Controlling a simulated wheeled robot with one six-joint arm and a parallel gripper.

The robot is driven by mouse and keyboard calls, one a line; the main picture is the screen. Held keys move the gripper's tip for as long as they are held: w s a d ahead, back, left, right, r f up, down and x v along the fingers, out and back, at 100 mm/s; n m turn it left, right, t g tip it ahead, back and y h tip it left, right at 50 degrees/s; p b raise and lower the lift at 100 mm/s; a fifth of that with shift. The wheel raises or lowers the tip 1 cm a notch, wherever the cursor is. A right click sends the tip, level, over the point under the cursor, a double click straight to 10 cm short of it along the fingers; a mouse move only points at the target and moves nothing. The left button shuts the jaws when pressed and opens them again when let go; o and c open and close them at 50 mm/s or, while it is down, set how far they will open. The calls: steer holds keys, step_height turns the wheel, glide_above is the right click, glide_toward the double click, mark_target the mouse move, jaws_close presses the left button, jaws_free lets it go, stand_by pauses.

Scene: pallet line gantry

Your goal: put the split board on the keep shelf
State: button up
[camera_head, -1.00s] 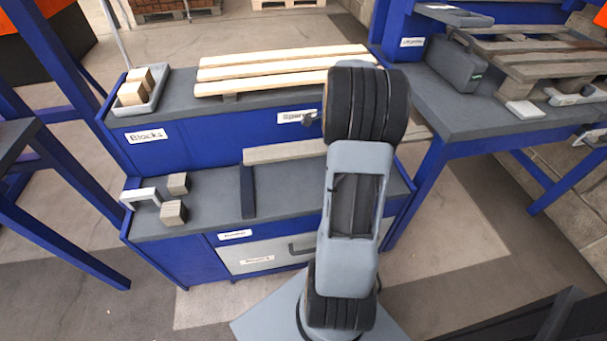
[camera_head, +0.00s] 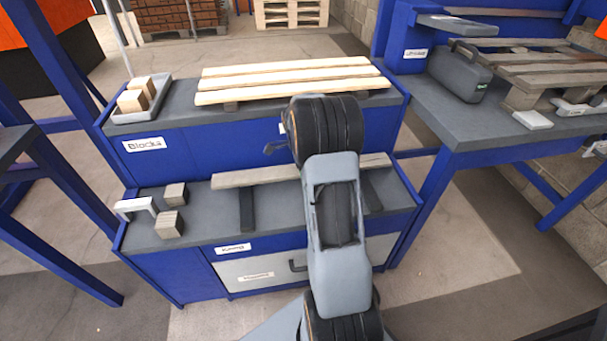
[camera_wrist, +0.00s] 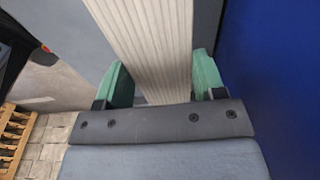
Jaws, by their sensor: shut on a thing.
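The board (camera_head: 250,177), a long weathered grey-brown plank, lies level across two dark bearers (camera_head: 246,210) on the lower shelf (camera_head: 285,212) of the blue unit. I cannot tell whether it rests on them or hovers just above. My gripper (camera_wrist: 162,84) has its green fingers on both sides of the ribbed plank (camera_wrist: 150,40) in the wrist view and is shut on it. My arm hides the gripper and part of the board in the head view. No split shows. The lower shelf's label (camera_head: 233,249) is too blurred to read.
Pale slats (camera_head: 290,80) lie on the upper shelf, beside a tray of blocks (camera_head: 140,100). Two loose blocks (camera_head: 170,224) and a white bracket (camera_head: 136,207) sit at the lower shelf's left. A table (camera_head: 465,122) with a grey case (camera_head: 459,72) stands at right.

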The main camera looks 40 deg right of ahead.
steer(key=shift+f+b, duration=0.3)
steer(key=shift+f, duration=1.2)
steer(key=shift+f, duration=0.15)
steer(key=o, duration=1.1)
